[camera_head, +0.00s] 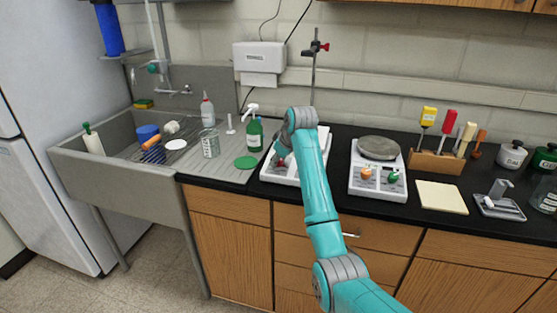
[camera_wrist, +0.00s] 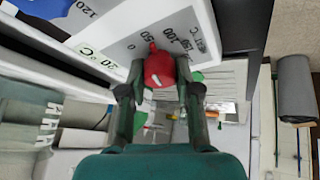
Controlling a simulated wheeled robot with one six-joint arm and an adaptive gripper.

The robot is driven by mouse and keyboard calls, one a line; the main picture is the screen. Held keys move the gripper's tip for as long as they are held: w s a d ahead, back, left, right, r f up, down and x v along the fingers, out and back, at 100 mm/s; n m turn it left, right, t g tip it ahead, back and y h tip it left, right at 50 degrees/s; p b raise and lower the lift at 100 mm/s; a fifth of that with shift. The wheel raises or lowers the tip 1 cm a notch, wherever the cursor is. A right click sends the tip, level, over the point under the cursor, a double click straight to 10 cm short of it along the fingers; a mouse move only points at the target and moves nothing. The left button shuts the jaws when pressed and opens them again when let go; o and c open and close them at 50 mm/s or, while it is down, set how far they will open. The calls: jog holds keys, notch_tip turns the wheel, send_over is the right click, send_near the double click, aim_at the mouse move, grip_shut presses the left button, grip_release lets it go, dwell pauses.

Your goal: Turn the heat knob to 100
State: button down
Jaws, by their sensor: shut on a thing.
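A red knob (camera_wrist: 158,69) sits on the sloped white front of a hot plate in the wrist view. My gripper (camera_wrist: 159,88) is shut on this knob, with one dark finger on each side. Printed scale numbers and a °C mark lie around the knob, partly hidden by it and the fingers. A pale mark shows on the knob, but its exact setting is hard to read. In the head view the white hot plate (camera_head: 270,174) stands on the black counter, largely covered by my teal arm, with a bit of red at my gripper (camera_head: 282,160).
A green bottle (camera_head: 254,136) and green lid (camera_head: 245,162) are close on the left, beside the sink. A stand rod (camera_head: 314,75) rises behind.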

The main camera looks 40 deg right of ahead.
jog(key=m+h, duration=0.1)
jog(key=m, duration=0.2)
jog(key=shift+m+h, duration=0.4)
jog(key=shift+f+m+h, duration=0.1)
jog(key=shift+m+h, duration=0.6)
jog(key=shift+m, duration=1.1)
jog(key=shift+g, duration=0.3)
jog(key=c, duration=0.8)
grip_release()
jog(key=v, duration=1.2)
jog(key=shift+a, duration=0.15)
jog(key=shift+s, duration=0.1)
